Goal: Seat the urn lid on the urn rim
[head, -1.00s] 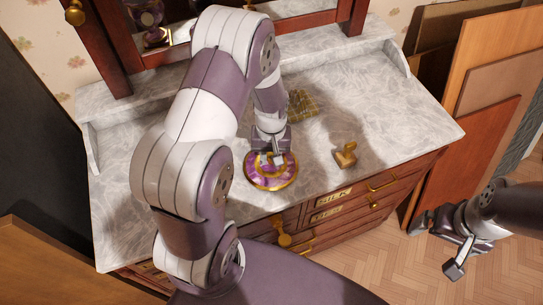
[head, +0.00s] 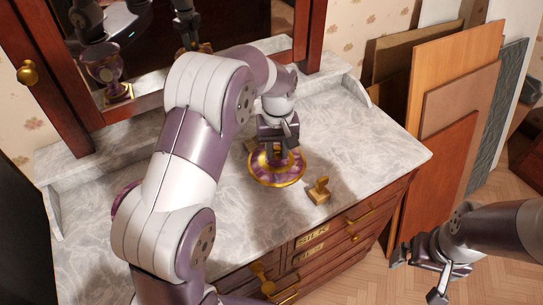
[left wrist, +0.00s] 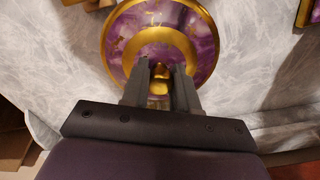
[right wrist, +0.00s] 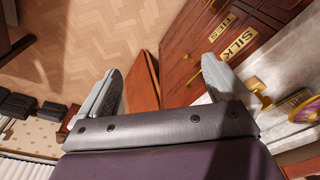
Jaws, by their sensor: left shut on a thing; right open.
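The urn lid (head: 264,176), a round purple disc with gold rings, hangs under my left gripper (head: 277,148) over the marble top. The left wrist view shows the lid (left wrist: 203,25) beyond the fingers, which are shut on its gold knob (left wrist: 159,87). The lid looks lifted, but its height is hard to judge. A purple edge, probably the urn (head: 122,196), shows left of my left arm, which hides most of it. A purple and gold corner shows at the upper right of the left wrist view. My right gripper (head: 420,276) is open and empty, off the dresser's right front.
A small brass stamp-like piece (head: 319,190) stands right of the lid. The dresser (head: 385,150) has a mirror behind, reflecting an urn with a square gold base. Wooden panels (head: 455,95) lean on the wall at right. Marble at the right rear is clear.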

